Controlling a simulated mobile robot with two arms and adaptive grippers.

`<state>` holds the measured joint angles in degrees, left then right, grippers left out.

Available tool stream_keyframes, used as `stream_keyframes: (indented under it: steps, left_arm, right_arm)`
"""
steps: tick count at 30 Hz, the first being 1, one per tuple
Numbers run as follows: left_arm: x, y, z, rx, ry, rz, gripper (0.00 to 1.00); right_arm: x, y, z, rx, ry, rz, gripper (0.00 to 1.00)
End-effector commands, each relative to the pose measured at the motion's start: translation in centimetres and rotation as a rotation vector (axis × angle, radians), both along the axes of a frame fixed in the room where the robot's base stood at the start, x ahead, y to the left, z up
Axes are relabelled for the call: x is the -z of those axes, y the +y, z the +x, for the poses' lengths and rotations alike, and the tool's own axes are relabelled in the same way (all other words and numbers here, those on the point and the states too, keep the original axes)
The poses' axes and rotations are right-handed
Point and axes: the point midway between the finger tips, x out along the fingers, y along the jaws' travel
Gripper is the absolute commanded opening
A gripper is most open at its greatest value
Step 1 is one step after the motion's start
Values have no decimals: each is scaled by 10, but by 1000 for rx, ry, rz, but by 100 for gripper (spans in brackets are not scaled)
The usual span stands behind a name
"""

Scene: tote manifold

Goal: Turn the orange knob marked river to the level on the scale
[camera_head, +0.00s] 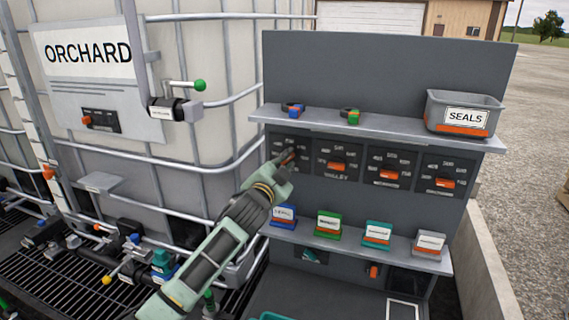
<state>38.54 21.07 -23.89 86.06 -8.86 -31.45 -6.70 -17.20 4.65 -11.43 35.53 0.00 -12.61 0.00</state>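A dark upright panel carries a row of dials with orange knobs. My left gripper (285,163) is at the leftmost dial (292,149), with its fingers over the orange knob there, so most of that knob and its marking are hidden. I cannot tell whether the fingers close on it. To the right are a second orange knob (337,166), a third orange knob (389,174) and a fourth orange knob (444,183), each on a dark scale plate. The print is too small to tell which is marked river. My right gripper is out of view.
The upper shelf (385,128) holds a grey SEALS bin (466,97) and two small coloured fittings. The lower shelf (350,249) holds several small labelled bins. A caged white ORCHARD tote (210,80) with a green-tipped valve handle (200,85) stands at left.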

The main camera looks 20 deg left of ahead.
Motion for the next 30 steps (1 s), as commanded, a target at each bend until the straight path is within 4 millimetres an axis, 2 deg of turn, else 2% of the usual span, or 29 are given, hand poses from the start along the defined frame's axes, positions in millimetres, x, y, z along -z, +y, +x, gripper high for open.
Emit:
stream_keyframes:
  steps: [4,12,16,20,30]
  left_arm:
    - [-1,0,0,1,-2,-1,30]
    - [-2,0,0,1,-5,-1,30]
    - [-2,1,-7,0,-4,-1,30]
    - [-1,1,-25,1,-4,0,30]
    - [-1,3,-92,1,-4,0,30]
  right_arm:
    - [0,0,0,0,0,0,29]
    - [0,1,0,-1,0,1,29]
    - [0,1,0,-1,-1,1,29]
    - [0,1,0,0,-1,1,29]
    - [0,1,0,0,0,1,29]
